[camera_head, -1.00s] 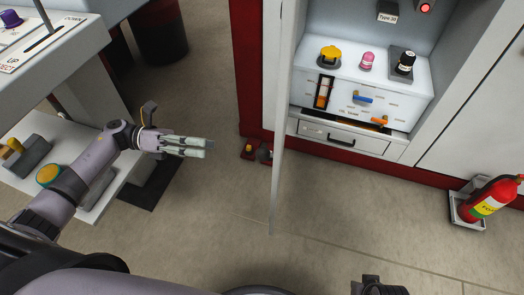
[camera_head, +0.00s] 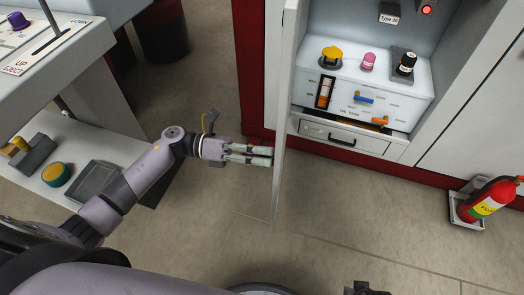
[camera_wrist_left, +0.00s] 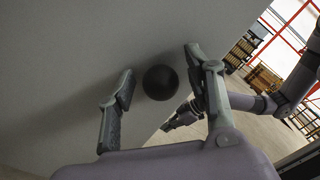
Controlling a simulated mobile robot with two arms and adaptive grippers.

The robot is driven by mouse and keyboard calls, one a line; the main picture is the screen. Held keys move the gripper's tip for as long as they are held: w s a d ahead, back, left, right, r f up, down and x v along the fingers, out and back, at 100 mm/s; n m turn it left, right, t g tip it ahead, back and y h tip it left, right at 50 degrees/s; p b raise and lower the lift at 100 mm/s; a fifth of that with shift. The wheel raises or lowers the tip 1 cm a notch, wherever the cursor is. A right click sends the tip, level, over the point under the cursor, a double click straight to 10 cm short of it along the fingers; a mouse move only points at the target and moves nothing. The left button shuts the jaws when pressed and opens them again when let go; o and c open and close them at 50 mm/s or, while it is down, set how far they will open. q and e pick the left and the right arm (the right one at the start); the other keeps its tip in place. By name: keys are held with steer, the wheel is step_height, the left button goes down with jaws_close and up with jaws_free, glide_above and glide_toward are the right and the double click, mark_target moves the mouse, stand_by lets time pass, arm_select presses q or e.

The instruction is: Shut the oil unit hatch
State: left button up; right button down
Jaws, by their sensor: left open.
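The oil unit hatch (camera_head: 282,100) is a tall pale panel seen almost edge-on in the head view, standing open at the left of the oil unit (camera_head: 365,90). My left gripper (camera_head: 268,156) is at the hatch's left face, low down, with its fingers pointing right. In the left wrist view the hatch (camera_wrist_left: 60,60) fills much of the picture as a grey surface. The left fingers (camera_wrist_left: 158,62) are spread with nothing held; a dark round spot shows between them. Contact with the panel cannot be told. My right gripper (camera_wrist_left: 180,118) shows small in the left wrist view, its jaws unclear.
A red fire extinguisher (camera_head: 488,198) stands in a holder at the right. A drawer (camera_head: 342,137) is below the oil unit. A control desk (camera_head: 50,45) and a low shelf with a grey tray (camera_head: 96,180) are at the left. The floor in front is clear.

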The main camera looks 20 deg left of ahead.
arm_select(q)
steer(key=shift+c, duration=0.3)
jaws_close()
stand_by(0.3)
